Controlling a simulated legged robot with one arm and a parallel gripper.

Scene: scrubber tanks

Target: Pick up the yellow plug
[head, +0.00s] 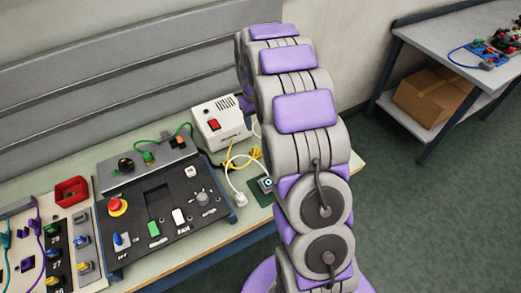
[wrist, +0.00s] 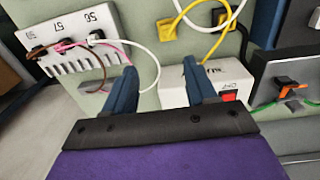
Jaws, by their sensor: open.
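A yellow plug (wrist: 167,28) lies on the pale bench top near the top middle of the wrist view, beyond my fingertips. In the head view, a small yellow piece (head: 256,153) shows beside my arm, right of the white box. A yellow cable (wrist: 210,48) loops near the plug and runs down behind a finger towards the white box. My gripper (wrist: 160,76) is open, its two blue fingers wide apart with nothing between them. The yellow plug is apart from both fingers. In the head view, my arm hides the gripper.
A white box (head: 213,124) with a red switch stands at the back of the bench, close to the right finger in the wrist view. A white power strip (wrist: 75,62) with pink, brown and white cables lies left. A black control panel (head: 165,205) fills the bench middle.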

